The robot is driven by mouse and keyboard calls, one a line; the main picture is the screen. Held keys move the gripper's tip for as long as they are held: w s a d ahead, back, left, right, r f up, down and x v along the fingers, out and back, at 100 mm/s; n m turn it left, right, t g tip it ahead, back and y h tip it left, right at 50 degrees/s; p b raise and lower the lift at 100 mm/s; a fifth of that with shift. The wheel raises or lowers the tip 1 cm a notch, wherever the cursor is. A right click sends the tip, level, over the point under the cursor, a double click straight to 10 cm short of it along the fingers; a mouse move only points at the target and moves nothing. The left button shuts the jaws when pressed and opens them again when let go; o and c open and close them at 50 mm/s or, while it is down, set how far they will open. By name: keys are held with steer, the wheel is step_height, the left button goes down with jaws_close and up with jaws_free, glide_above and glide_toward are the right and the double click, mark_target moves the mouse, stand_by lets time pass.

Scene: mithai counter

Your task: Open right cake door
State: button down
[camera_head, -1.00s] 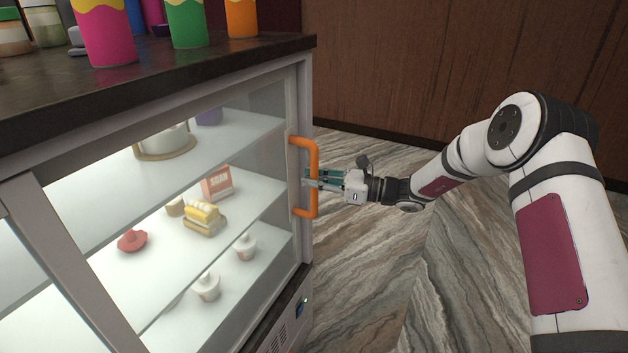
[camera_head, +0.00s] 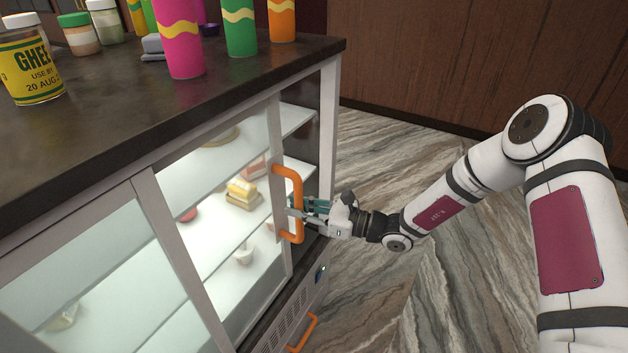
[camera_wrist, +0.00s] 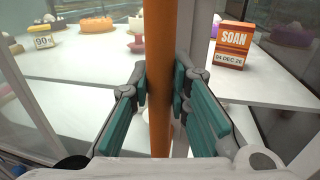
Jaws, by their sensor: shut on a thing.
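The right cake door (camera_head: 276,135) is a sliding glass panel with a light grey frame on the display cabinet. It stands partly open, with an upright gap between its right edge and the cabinet's right post (camera_head: 328,130). Its orange bar handle (camera_head: 298,180) is upright. My gripper (camera_head: 296,212) reaches in from the right and is shut on this handle. In the wrist view, the teal finger pads of my gripper (camera_wrist: 161,88) lie on both sides of the orange handle (camera_wrist: 160,40), which runs upright between them.
Cakes and sweets, including a yellow cake (camera_head: 242,192) and an orange SOAN box (camera_wrist: 232,45), stand on the shelves inside. The dark countertop (camera_head: 110,95) holds jars and colourful cups (camera_head: 181,40). A lower orange handle (camera_head: 303,333) juts out below. The marble floor (camera_head: 400,290) at right is clear.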

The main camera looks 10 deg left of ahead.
steer(key=s+a+p, duration=0.2)
steer(key=s+p, duration=0.2)
steer(key=s, duration=0.3)
steer(key=s+a+p, duration=0.3)
steer(key=s+p, duration=0.2)
steer(key=s, duration=0.3)
steer(key=shift+s+a, duration=0.3)
steer(key=shift+f, duration=0.1)
steer(key=c, duration=1.5)
jaws_free()
steer(key=shift+w, duration=0.1)
steer(key=d, duration=0.4)
steer(key=s+d, duration=0.1)
steer(key=d, duration=0.3)
steer(key=s+d, duration=0.1)
steer(key=d, duration=0.3)
